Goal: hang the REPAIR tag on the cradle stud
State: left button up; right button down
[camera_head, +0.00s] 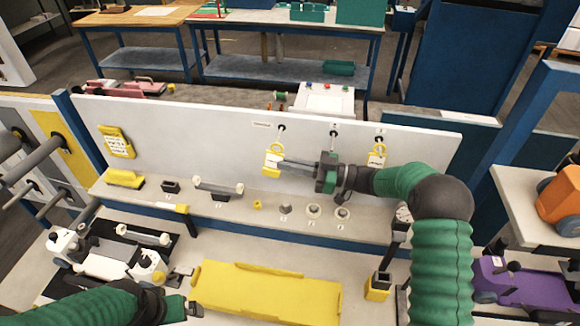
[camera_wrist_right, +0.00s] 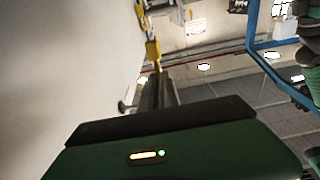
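A yellow and white tag (camera_head: 272,160) is at the fingertips of my right gripper (camera_head: 284,163), in front of the upright white panel. The gripper looks shut on it. The tag's yellow loop is just below the left stud (camera_head: 281,128); I cannot tell whether the loop is around the stud. In the wrist view the yellow tag (camera_wrist_right: 153,50) shows beyond the narrow fingers (camera_wrist_right: 158,88). The tag lettering is too small to read. My left gripper (camera_head: 190,308) is low at left, its fingers unclear.
The middle stud (camera_head: 333,132) is bare. A shelf (camera_head: 235,211) below the panel (camera_head: 200,130) holds several small parts. A yellow tray (camera_head: 265,290) lies in front. A white machine (camera_head: 105,260) stands left; a purple one (camera_head: 525,290) is right.

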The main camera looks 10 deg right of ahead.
jog(key=shift+w, duration=0.25)
jog(key=shift+w+d, duration=0.3)
jog(key=shift+d, duration=0.05)
jog(key=shift+a+f, duration=0.1)
jog(key=shift+w+f, duration=0.1)
jog(key=shift+w, duration=0.2)
dwell(0.3)
jog(key=shift+a+f+b, duration=0.1)
jog(key=shift+b, duration=0.25)
jog(key=c, duration=1.5)
grip_release()
jog(key=shift+c, duration=0.2)
